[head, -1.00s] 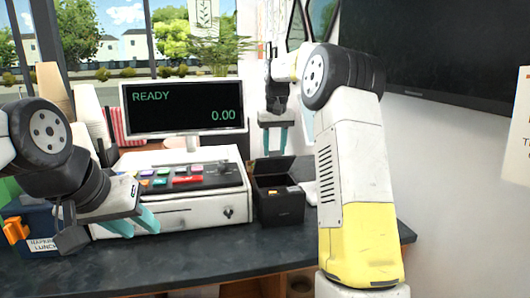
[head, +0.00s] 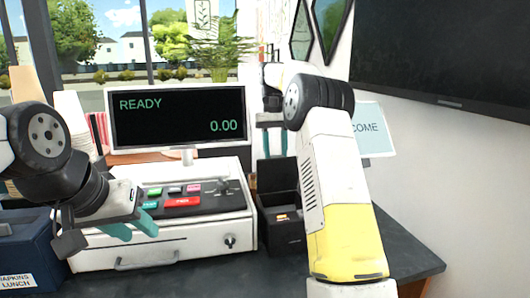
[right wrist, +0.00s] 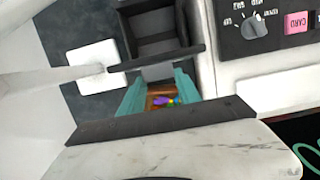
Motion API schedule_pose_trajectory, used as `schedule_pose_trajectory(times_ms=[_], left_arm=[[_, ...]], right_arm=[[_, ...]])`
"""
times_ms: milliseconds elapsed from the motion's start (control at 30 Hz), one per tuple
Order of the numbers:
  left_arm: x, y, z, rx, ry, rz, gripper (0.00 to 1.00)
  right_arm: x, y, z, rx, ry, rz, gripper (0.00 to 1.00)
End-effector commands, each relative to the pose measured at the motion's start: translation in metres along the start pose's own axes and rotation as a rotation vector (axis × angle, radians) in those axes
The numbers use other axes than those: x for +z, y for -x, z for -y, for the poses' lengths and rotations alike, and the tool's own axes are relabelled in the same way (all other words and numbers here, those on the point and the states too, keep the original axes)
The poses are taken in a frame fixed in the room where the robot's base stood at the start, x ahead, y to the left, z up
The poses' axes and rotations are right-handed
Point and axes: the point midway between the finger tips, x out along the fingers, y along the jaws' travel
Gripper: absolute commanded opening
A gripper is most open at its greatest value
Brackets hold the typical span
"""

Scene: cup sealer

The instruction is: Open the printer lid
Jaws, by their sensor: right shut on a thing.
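The printer is a small black box (head: 287,240) on the counter, right of the white cash register. Its dark lid (head: 278,174) stands up at the back and the inside is exposed. My right gripper (head: 275,156) comes down behind the lid's top edge, with its teal fingers pointing down. In the right wrist view its fingers (right wrist: 160,92) flank a grey panel behind the lid's dark edge (right wrist: 155,62); the exact contact is hard to see. The printer's open box (right wrist: 150,25) lies beyond. My left gripper (head: 130,230) is open and empty before the register.
The cash register (head: 190,243) with coloured keys and a READY screen (head: 178,117) stands left of the printer. A blue napkin box (head: 30,255) is at far left. A wall screen (head: 450,50) is at right. Dark counter (head: 200,280) is clear in front.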

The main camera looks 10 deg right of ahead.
Motion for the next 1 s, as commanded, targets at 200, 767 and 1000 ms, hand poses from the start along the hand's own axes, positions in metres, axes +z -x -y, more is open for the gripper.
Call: schedule_pose_trajectory(times_ms=[200,767,1000], left_arm=[[0.0000,0.0000,0.0000,0.000,0.000,0.000,0.36],[0.0000,0.0001,0.0000,0.000,0.000,0.000,0.36],[0.0000,0.0000,0.0000,0.000,0.000,0.000,0.36]], right_arm=[[-0.0005,-0.0054,0.0009,0.000,0.002,0.052,0.00],[0.0008,-0.0056,0.0009,-0.001,0.002,0.064,0.59],[0.0010,-0.0038,0.0007,0.000,0.002,0.060,0.62]])
